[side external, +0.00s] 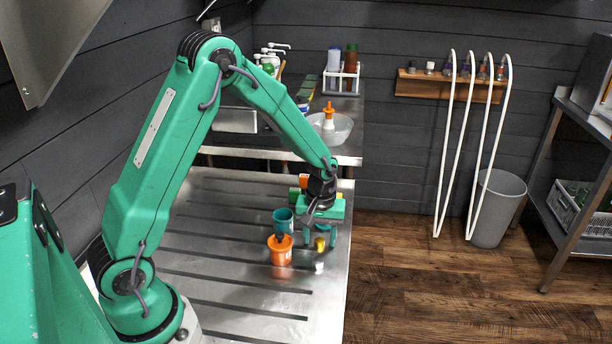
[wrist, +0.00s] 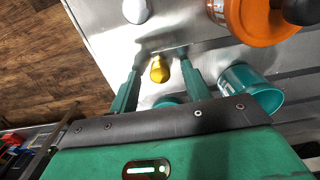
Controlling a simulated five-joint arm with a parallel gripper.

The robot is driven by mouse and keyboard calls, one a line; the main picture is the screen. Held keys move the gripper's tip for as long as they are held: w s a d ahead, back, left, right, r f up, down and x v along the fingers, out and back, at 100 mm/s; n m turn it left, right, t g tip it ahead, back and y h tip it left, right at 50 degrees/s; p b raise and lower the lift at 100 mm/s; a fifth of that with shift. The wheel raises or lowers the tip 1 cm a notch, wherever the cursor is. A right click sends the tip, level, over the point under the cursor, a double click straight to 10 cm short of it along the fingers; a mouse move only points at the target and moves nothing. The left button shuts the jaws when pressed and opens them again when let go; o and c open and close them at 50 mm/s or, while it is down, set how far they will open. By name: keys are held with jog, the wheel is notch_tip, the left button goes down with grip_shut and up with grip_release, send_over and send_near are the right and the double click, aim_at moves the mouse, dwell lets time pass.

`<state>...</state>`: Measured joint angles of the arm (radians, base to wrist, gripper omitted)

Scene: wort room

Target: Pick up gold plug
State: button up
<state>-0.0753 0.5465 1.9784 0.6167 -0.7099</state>
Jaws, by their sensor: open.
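The gold plug (side external: 320,244) is a small shiny yellow piece on the metal table, near its right edge. In the wrist view the gold plug (wrist: 159,69) lies between the tips of my two fingers, with a gap visible to each side. My gripper (side external: 320,241) points down over it in the side view, with its fingers apart around the plug. In the wrist view my gripper (wrist: 159,62) is open and holds nothing. I cannot tell the exact height of the fingertips above the table.
A small white piece (side external: 319,268) lies in front of the plug. The table (side external: 220,285) is grooved metal, and its right edge is close. Its front left is clear.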

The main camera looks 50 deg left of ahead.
aim_at(320, 241)
grip_shut()
jog(key=shift+r, duration=0.15)
jog(key=shift+r, duration=0.5)
notch_tip(320, 241, up, 3)
jog(key=shift+d+r, duration=0.1)
jog(key=shift+d, duration=0.05)
jog(key=s+d+r, duration=0.5)
jog(key=d+r, duration=0.1)
jog(key=d, duration=0.4)
jog(key=shift+s+r, duration=0.15)
jog(key=shift+r, duration=0.1)
